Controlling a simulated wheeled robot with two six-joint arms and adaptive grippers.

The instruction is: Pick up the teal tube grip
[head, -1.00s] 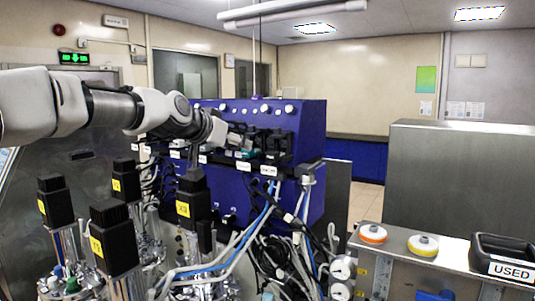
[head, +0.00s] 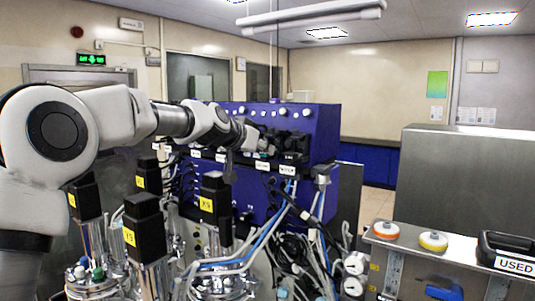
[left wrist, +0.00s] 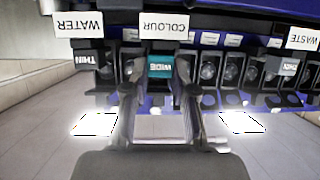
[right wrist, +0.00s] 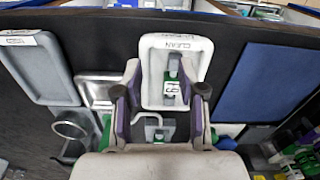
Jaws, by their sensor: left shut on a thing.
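The teal tube grip (left wrist: 160,67), marked WIDE, sits at the row of dark holders under the COLOUR label (left wrist: 164,25) in the left wrist view. My left gripper (left wrist: 159,88) is shut on it, one finger on each side. In the head view the left gripper (head: 252,140) reaches the front of the blue cabinet (head: 322,135), where the teal grip is small and partly hidden. I cannot tell whether the grip is clear of its holder. My right gripper (right wrist: 160,92) is open and empty above a white tray marked CLEAN (right wrist: 152,45), which holds a green and grey item.
Black-topped bioreactors (head: 145,228) stand below my left arm. Hoses and cables (head: 295,245) hang before the cabinet. Grips marked THIN (left wrist: 84,61) flank the teal one. Orange (head: 386,230) and yellow discs (head: 433,241) and a black USED tray (head: 508,250) are on the right.

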